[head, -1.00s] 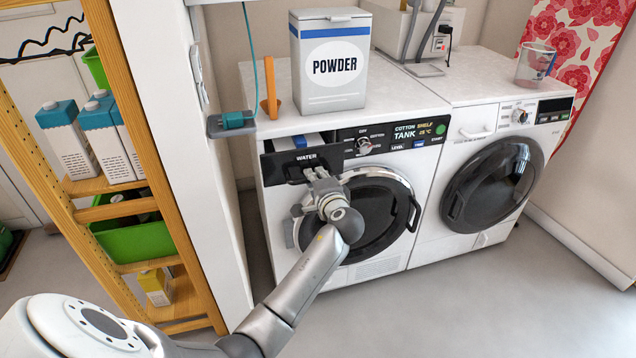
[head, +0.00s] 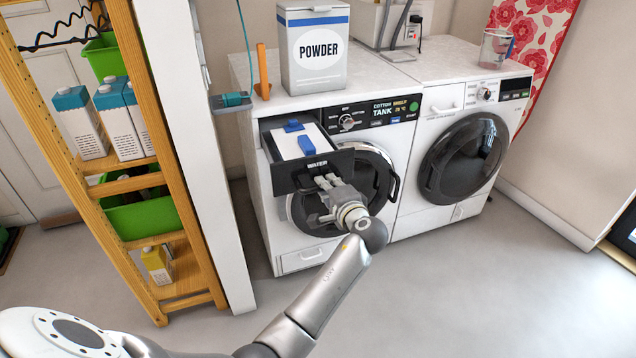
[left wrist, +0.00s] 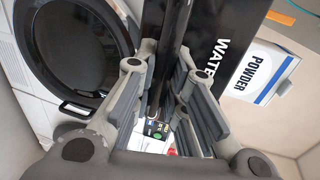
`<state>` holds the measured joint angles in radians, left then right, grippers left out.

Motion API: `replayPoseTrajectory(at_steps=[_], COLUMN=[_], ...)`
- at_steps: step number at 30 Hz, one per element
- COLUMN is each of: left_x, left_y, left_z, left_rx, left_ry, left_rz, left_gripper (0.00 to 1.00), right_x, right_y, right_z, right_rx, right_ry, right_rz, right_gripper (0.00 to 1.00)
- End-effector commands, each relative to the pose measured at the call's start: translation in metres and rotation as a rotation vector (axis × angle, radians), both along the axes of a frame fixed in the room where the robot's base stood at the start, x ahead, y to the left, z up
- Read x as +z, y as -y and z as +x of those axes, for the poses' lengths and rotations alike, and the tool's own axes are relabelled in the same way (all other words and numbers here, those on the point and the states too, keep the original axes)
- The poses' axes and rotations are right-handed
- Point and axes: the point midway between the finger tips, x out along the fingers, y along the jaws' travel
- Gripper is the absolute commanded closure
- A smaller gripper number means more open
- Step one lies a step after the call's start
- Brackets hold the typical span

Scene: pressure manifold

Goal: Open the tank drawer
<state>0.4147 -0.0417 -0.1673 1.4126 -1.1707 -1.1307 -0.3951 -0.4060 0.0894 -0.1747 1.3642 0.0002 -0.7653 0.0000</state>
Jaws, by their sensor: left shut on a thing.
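The tank drawer (head: 312,172) has a black front marked WATER and stands pulled out of the left machine, above its round door. Its white tank top with blue parts (head: 302,140) shows inside. My left gripper (head: 327,184) is at the lower edge of the drawer front and shut on it; my wrist partly hides the grip. In the left wrist view the black front (left wrist: 222,50) runs up from between the fingers (left wrist: 165,85). My right gripper is not in view.
The left machine (head: 270,225) stands beside a second machine (head: 465,150). A POWDER box (head: 316,50) stands on top. A white wall end (head: 185,130) and a wooden shelf (head: 165,120) stand left. The floor in front is clear.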

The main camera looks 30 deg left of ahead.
Motion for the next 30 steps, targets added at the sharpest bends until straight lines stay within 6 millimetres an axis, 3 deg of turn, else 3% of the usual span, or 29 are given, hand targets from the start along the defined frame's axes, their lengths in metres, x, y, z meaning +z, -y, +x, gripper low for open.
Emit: replayPoseTrajectory(at_steps=[12, 13, 18, 24, 30], left_x=[0.0, 0.0, 0.0, 0.0, 0.002], left_y=[0.002, 0.002, 0.002, 0.002, 0.01], left_z=[0.0, 0.0, 0.0, 0.0, -0.007], left_rx=[0.003, 0.003, 0.003, 0.002, 0.0], left_ry=[0.0, 0.0, 0.0, 0.0, 0.0], left_rz=[0.0, 0.0, 0.0, 0.0, 0.0], left_gripper=[1.0, 0.83, 0.65, 0.65, 0.65], right_x=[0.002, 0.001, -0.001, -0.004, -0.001], right_y=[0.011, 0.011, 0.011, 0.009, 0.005], right_z=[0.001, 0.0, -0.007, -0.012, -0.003], right_rx=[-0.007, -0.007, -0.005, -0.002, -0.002], right_ry=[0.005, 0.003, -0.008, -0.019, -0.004], right_rz=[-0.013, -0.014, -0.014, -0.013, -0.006], right_gripper=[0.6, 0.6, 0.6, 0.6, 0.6])
